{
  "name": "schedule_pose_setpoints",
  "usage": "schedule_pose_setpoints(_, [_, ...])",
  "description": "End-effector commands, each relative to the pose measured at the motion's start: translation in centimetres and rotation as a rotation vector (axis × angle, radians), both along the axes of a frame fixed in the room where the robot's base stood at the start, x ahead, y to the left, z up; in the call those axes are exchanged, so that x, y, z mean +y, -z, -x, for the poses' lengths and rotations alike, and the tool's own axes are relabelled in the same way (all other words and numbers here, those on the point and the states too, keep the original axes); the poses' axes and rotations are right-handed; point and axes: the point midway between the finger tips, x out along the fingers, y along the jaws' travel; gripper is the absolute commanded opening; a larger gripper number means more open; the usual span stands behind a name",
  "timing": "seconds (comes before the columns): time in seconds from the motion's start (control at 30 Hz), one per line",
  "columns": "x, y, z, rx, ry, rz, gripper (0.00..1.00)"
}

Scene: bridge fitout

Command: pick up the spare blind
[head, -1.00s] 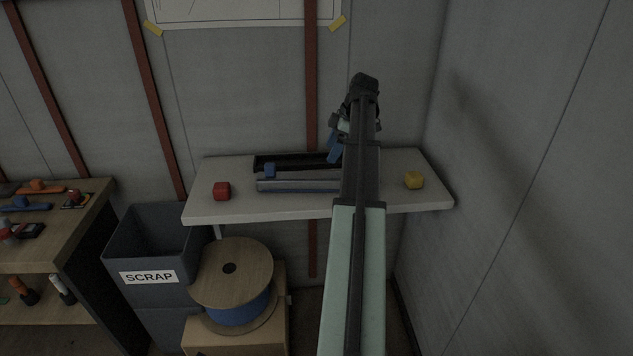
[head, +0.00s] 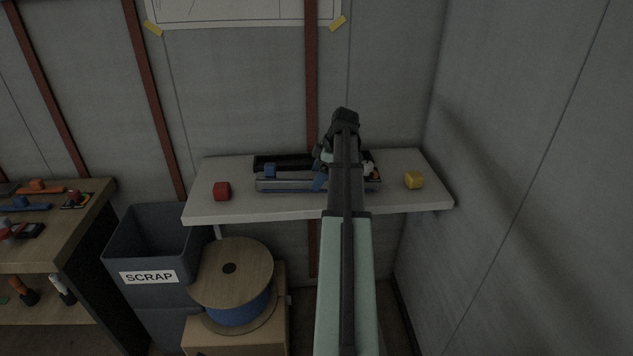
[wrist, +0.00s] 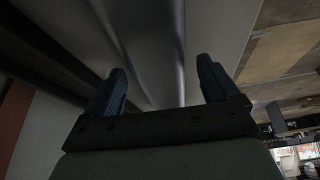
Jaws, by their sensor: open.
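A white shelf (head: 240,208) against the wall holds a long black tray-like piece (head: 283,160) at the back and a long grey rail-like piece (head: 285,186) in front of it. I cannot tell for sure which piece is the spare blind. My gripper (head: 319,182) is over the middle of the long pieces, and my arm hides part of them. In the wrist view my gripper (wrist: 160,72) is open, with a smooth grey surface (wrist: 148,45) beyond and between its blue fingers. Contact cannot be told.
A red cube (head: 222,191) is at the shelf's left and a yellow cube (head: 414,180) at its right. A wall closes off the right side. Below left are a scrap bin (head: 122,245) and a cable reel (head: 231,265). A workbench (head: 85,215) stands far left.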

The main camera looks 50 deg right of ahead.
Motion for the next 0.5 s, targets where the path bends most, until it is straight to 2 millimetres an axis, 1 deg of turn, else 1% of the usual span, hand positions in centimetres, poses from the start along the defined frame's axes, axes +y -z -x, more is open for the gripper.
schedule_pose_setpoints(0.03, [0.2,0.57,-0.16,0.001,0.0,-0.001,0.88])
schedule_pose_setpoints(0.1, [0.32,1.03,-0.34,0.0,-0.001,0.0,0.88])
schedule_pose_setpoints(0.33, [0.31,1.17,-0.4,0.0,-0.001,0.0,0.88])
schedule_pose_setpoints(0.37, [0.3,1.17,-0.39,0.0,-0.001,0.0,0.86])
schedule_pose_setpoints(0.5, [0.29,1.16,-0.4,0.0,-0.001,0.0,0.73])
